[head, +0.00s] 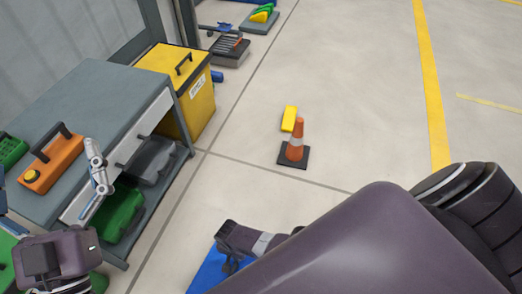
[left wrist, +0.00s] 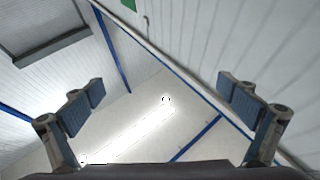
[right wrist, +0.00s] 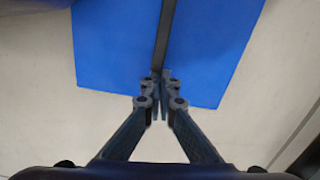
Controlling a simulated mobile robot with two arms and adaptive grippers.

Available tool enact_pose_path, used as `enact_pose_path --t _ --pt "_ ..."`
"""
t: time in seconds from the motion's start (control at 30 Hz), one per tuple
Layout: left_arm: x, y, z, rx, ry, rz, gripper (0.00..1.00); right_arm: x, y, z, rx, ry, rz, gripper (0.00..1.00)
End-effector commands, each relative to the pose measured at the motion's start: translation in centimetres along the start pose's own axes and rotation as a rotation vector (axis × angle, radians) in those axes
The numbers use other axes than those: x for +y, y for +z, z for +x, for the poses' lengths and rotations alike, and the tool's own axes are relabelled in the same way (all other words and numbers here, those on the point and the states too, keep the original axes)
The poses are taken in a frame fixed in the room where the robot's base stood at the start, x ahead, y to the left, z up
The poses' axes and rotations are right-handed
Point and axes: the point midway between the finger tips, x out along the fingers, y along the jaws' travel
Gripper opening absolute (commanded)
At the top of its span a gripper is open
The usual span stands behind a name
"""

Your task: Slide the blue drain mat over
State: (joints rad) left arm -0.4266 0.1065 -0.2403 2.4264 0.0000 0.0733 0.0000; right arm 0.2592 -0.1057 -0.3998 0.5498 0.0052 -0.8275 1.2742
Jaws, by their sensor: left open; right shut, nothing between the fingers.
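The blue drain mat (head: 206,272) lies on the floor at the bottom of the head view, largely hidden behind my right arm. In the right wrist view the mat (right wrist: 108,50) fills the upper middle, with a dark strip (right wrist: 165,28) running along it. My right gripper (right wrist: 160,78) is shut and empty, its tips over the mat in line with the strip; I cannot tell whether they touch it. My left gripper (left wrist: 163,92) is open and empty, pointing up beside the workbench, away from the mat.
A grey workbench (head: 92,88) with an orange toolbox (head: 55,163) stands at the left, and a yellow bin (head: 190,95) behind it. A traffic cone (head: 296,142) and a yellow block (head: 289,118) stand on the floor ahead. The floor between bench and cone is clear.

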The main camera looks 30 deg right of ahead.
Motion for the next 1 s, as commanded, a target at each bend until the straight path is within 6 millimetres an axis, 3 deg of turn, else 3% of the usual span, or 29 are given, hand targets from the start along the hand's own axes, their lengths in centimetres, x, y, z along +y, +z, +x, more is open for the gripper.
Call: enact_pose_path --t 0.03,0.2,0.77,1.0 --pt "-0.1 0.6 0.0 -0.036 -0.002 0.002 1.00 0.1 1.5 -0.1 -0.011 0.004 -0.001 0.00" --pt "-0.3 2.6 -0.2 -0.124 -0.006 0.005 1.00 0.2 3.4 0.0 -0.009 0.003 0.001 0.00" --pt "-0.3 2.9 -0.3 -0.135 -0.006 0.005 1.00 0.2 3.5 0.1 -0.007 0.003 0.001 0.00" --pt "-0.3 2.9 -0.3 -0.135 -0.006 0.005 1.00 0.0 3.5 -0.8 -0.007 0.000 0.001 0.00"
